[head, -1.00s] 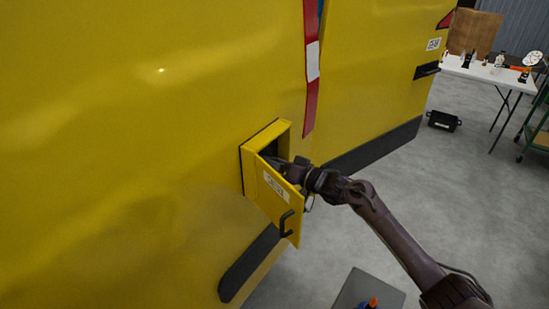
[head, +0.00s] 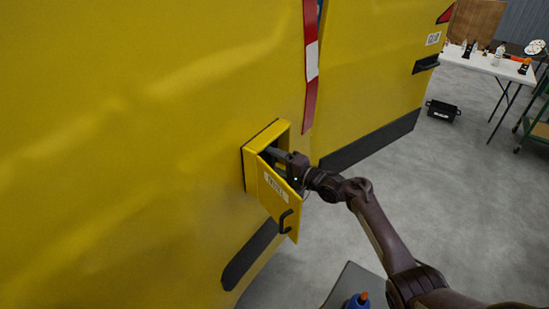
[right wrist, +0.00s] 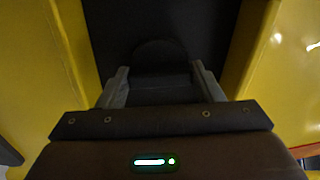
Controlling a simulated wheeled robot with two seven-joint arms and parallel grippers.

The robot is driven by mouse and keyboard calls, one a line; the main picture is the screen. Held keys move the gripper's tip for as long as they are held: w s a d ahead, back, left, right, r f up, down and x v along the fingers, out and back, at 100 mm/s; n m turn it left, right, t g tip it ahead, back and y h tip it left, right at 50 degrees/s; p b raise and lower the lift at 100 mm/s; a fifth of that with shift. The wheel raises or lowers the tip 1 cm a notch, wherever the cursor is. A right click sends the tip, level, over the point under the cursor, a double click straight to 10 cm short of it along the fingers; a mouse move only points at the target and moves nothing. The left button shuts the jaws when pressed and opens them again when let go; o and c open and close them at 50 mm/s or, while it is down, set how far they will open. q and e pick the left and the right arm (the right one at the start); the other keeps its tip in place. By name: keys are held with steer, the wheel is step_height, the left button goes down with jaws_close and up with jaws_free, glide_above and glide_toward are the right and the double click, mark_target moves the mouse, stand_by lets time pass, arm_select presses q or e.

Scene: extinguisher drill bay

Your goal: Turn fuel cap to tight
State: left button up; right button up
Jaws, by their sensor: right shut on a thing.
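The fuel cap (right wrist: 160,68) is a dark round shape in the dark recess, seen between my fingers in the right wrist view. It is dim, and its marks cannot be read. My right gripper (right wrist: 160,88) is shut on it, with one grey finger on each side. In the head view my right gripper (head: 270,152) reaches into the recess of the yellow vehicle, behind the open fuel door (head: 273,192). The door hangs open toward me with a black handle and a label. The cap is hidden in the head view. My left gripper is not in view.
The yellow vehicle side (head: 130,150) fills the left. A red and white strap (head: 311,70) hangs above the recess. A grey surface with a blue bottle (head: 357,301) stands at the bottom. A white table (head: 490,62) and a black case (head: 442,110) are far right.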

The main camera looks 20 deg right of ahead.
steer(key=shift+m, duration=0.6)
steer(key=o, duration=1)
steer(key=shift+d, duration=0.1)
steer(key=v, duration=0.7)
steer(key=shift+s+d+b, duration=0.25)
steer(key=shift+s+b, duration=0.05)
steer(key=shift+b, duration=0.1)
steer(key=shift+f, duration=0.1)
